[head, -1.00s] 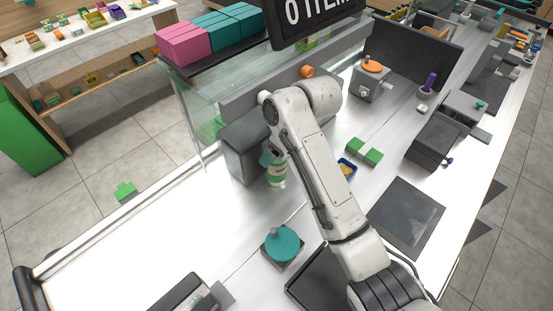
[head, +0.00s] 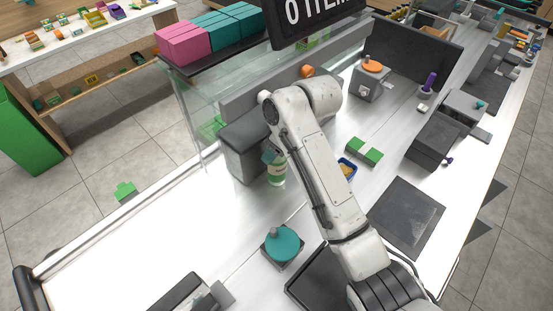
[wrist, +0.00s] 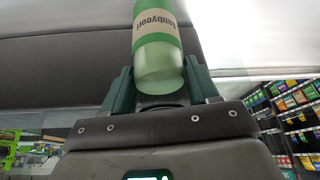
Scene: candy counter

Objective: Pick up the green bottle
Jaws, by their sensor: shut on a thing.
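The green bottle (head: 277,174) stands upright on the white counter in the head view, beside a dark grey box-shaped unit, with part of it hidden by my arm. In the wrist view the green bottle (wrist: 156,45) has a beige label with lettering and a pale green lower end. My gripper (wrist: 160,85) is shut on the bottle, with one dark green finger on each side of it. In the head view my gripper (head: 270,157) is small and mostly hidden at the bottle's upper part.
The dark grey unit (head: 238,146) stands close at the left of the bottle. A teal round-topped object (head: 283,243) is on the counter in front. A green and white packet (head: 364,151) and a small blue tray (head: 348,167) lie to the right.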

